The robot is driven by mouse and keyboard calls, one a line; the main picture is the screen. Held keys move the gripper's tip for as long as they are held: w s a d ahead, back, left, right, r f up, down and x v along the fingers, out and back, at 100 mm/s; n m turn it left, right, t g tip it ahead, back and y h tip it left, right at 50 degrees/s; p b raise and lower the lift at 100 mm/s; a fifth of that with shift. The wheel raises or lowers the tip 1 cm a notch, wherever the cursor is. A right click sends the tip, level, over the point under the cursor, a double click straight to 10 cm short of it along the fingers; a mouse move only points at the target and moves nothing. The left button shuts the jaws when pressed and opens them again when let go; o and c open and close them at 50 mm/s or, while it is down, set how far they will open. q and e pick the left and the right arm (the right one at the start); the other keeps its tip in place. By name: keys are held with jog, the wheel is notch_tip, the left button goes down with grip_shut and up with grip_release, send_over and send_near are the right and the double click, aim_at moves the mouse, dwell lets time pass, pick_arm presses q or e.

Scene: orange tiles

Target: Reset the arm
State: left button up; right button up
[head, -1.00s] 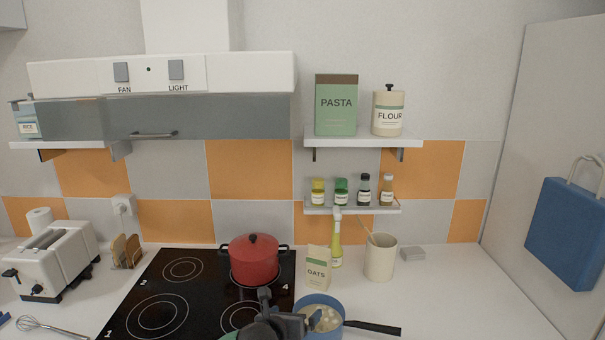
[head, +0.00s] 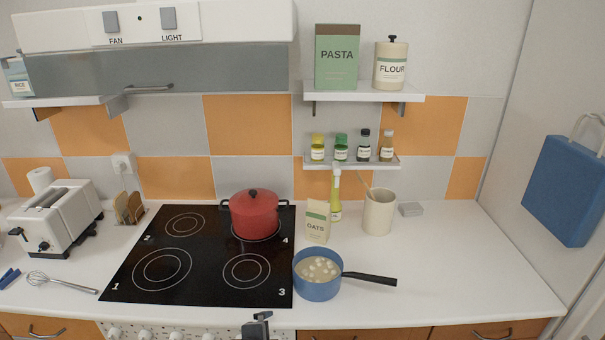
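A small dark part of one of my arms, most likely my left gripper (head: 257,326), shows at the bottom edge in front of the hob. Most of it is cut off by the frame, so its fingers cannot be made out. It appears apart from the blue saucepan (head: 316,288) and the red pot (head: 254,214). My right gripper is not in view.
The black hob (head: 208,275) carries the red pot at its back right. The saucepan, with pale lumps inside, stands beside the hob, its handle pointing right. The oats box (head: 317,226) and beige crock (head: 379,213) stand behind. The right counter (head: 475,270) is clear.

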pick_arm(q)
jog(key=s+a+f+n+g+y, duration=0.1)
jog(key=s+a+f+n+g, duration=0.3)
jog(key=s+a+n, duration=0.5)
jog(key=s+a+f+n+g+y, duration=0.1)
jog(key=s+a+f+n, duration=0.5)
jog(key=s, duration=0.6)
jog(key=s+d+f+b+x, duration=0.1)
jog(key=s+x, duration=0.1)
jog(key=x, duration=1)
jog(key=s+d+b+x, duration=0.1)
jog(key=s+x, duration=0.2)
jog(key=x, duration=0.9)
jog(key=s+f+g, duration=0.1)
jog(key=s+f, duration=0.3)
jog(key=f, duration=0.9)
jog(key=s+f+b, duration=0.1)
jog(key=s+f, duration=0.3)
jog(key=f, duration=1)
jog(key=shift+s+f+g+b, duration=0.2)
jog(key=shift+g+b, duration=0.1)
jog(key=shift+g, duration=0.1)
pick_arm(e)
jog(key=w+a+r, duration=0.3)
jog(key=r, duration=0.3)
jog(key=shift+w+a+r+g, duration=0.15)
jog(key=shift+a+r+g, duration=0.05)
jog(key=shift+g, duration=0.1)
